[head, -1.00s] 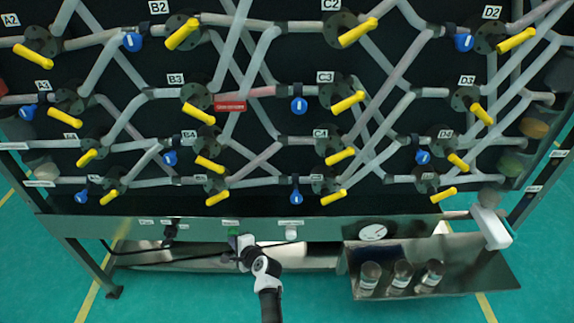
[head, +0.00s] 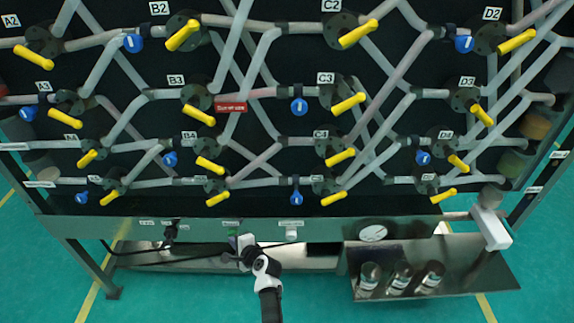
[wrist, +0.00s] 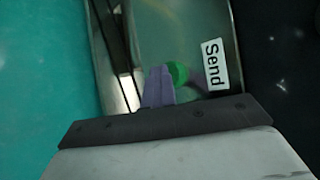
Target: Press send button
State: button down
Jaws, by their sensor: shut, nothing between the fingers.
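The round green send button (wrist: 178,73) sits on the metal front strip, beside a white label reading "Send" (wrist: 214,64) in the wrist view. In the head view the label (head: 231,222) is small and sits just above my gripper. My gripper (wrist: 158,84) is shut and empty. Its purplish fingertips overlap the left edge of the button in the wrist view; I cannot tell whether they touch it. In the head view my gripper (head: 242,242) is at the strip, and the button is mostly hidden by it.
A pale knob (head: 291,233) is right of my gripper on the strip, and a black knob (head: 170,233) is left. A round gauge (head: 372,233) and a tray (head: 455,280) with several bottles are at right. Yellow-handled valves and pipes fill the board above.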

jog(key=shift+d, duration=0.1)
jog(key=s+p, duration=0.2)
jog(key=s, duration=0.4)
jog(key=shift+p, duration=0.3)
dwell(0.7)
